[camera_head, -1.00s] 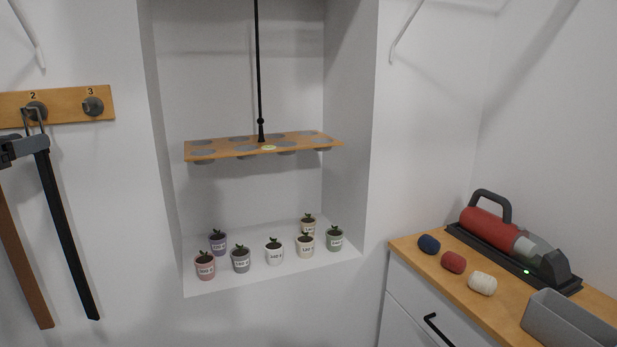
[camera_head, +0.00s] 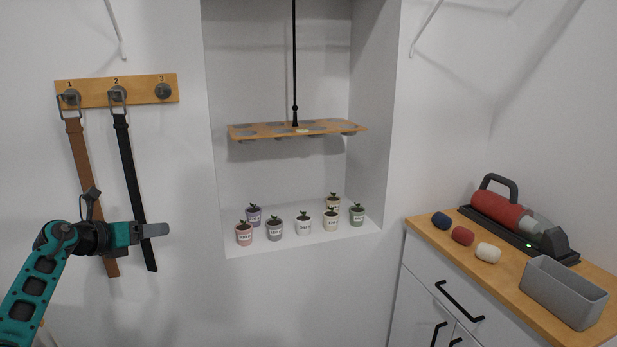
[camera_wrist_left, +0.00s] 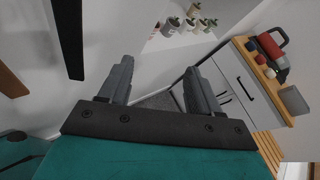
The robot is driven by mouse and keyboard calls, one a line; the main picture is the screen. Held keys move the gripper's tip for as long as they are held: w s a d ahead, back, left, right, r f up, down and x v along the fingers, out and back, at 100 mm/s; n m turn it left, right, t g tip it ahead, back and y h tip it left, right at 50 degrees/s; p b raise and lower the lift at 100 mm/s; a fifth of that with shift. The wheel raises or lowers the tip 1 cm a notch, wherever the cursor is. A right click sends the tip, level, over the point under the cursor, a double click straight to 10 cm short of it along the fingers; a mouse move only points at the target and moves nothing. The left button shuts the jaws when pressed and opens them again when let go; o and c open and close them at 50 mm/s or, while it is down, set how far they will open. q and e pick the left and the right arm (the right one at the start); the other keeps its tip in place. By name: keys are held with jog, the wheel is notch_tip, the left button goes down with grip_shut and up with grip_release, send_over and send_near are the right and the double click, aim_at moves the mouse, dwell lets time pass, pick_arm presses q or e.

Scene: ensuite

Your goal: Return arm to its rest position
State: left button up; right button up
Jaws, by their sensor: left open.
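My left arm comes in from the lower left in the head view, teal and black. Its gripper (camera_head: 154,231) is in front of the lower ends of two hanging belts. In the left wrist view its two grey fingers (camera_wrist_left: 158,85) stand apart with nothing between them. A brown belt (camera_head: 84,160) hangs from hook 1 and a black belt (camera_head: 128,170) from hook 2, both on a wooden hook board (camera_head: 140,92). Hook 3 (camera_head: 163,91) is bare. The gripper overlaps the black belt in the picture; I see no grip on it. My right gripper is not in view.
A wall niche (camera_head: 300,250) holds several small potted plants, below a hanging wooden board (camera_head: 270,133). On the right, a cabinet (camera_head: 425,231) bears a red handheld vacuum (camera_head: 497,208), three yarn-like rolls and a grey bin (camera_head: 562,290). The floor shows in the wrist view.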

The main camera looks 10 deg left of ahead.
pick_arm(q)
jog(key=s+d+f+g+h, duration=0.1)
jog(key=s+d+f+g, duration=0.15)
jog(key=d+f, duration=0.75)
jog(key=s+d+f+g+h, duration=0.25)
jog(key=d+f, duration=0.55)
jog(key=f, duration=0.5)
jog(key=w+a+r+n+t, duration=0.1)
jog(key=w+r+n+t, duration=0.3)
jog(key=w+r+n, duration=0.2)
jog(key=w+a+r+n+t+y, duration=0.25)
jog(key=a+n+y, duration=0.9)
jog(key=n, duration=0.95)
jog(key=s+d+f+n+g+h, duration=0.2)
jog(key=s+d+f+n+g, duration=0.15)
jog(key=s+f+n, duration=0.5)
jog(key=s+d+f+m+h, duration=0.25)
jog(key=s+d+f, duration=0.35)
jog(key=s+d, duration=0.35)
jog(key=s+d+r, duration=0.1)
jog(key=s+d, duration=0.4)
jog(key=s, duration=0.4)
jog(key=s+d+r+h, duration=0.1)
jog(key=s+d+r, duration=0.1)
jog(key=s+d, duration=0.3)
jog(key=s, duration=0.4)
jog(key=shift+s+d+r, duration=0.2)
jog(key=shift+s+d, duration=0.05)
